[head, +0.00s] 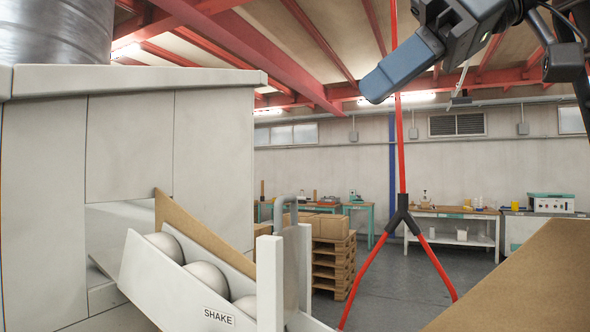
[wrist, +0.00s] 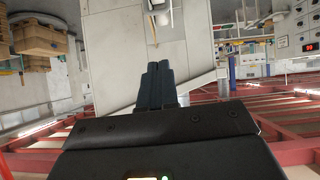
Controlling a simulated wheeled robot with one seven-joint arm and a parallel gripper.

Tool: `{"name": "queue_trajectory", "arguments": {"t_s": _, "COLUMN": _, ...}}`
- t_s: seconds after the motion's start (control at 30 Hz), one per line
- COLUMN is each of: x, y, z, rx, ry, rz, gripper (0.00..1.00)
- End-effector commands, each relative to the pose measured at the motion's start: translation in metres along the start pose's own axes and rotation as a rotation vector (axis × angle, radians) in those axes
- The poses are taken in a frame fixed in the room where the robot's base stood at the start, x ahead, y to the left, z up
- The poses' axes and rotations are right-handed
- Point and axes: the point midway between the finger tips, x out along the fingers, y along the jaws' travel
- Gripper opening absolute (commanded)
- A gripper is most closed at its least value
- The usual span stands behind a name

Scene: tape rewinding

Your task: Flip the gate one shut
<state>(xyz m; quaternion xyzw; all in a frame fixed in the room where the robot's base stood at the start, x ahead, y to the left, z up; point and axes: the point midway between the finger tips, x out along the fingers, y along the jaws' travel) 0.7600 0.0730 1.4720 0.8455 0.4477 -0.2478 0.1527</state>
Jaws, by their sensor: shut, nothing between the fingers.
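A white sloping chute (head: 146,271) labelled SHAKE (head: 218,317) comes out of the pale machine and holds several grey balls (head: 208,276) in a row. At its lower end stands an upright grey plate with a loop-shaped top (head: 290,255), beside a white post (head: 270,285); it looks like a gate, but I see no number on it. The lower end of the chute is cut off by the frame. My gripper (head: 373,92) is shut and empty, high up and to the right of the plate, well apart from it. Its closed fingers also show in the wrist view (wrist: 158,70).
The pale machine housing (head: 210,160) fills the left. A red cable (head: 402,150) hangs and splits into two legs (head: 362,275) right of the plate. A brown board (head: 530,280) lies at lower right. Pallets with boxes (head: 332,260) and benches (head: 450,225) stand behind.

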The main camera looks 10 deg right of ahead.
Motion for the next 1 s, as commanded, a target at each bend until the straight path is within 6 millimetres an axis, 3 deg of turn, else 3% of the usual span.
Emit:
{"name": "queue_trajectory", "arguments": {"t_s": 0.37, "x": 0.013, "y": -0.001, "z": 0.0, "rx": 0.0, "ry": -0.001, "rz": -0.002, "gripper": 0.0}}
{"name": "queue_trajectory", "arguments": {"t_s": 0.87, "x": 0.105, "y": -0.001, "z": -0.001, "rx": 0.001, "ry": -0.001, "rz": -0.002, "gripper": 0.0}}
{"name": "queue_trajectory", "arguments": {"t_s": 1.0, "x": 0.118, "y": 0.0, "z": 0.016, "rx": 0.001, "ry": 0.0, "rz": -0.001, "gripper": 0.0}}
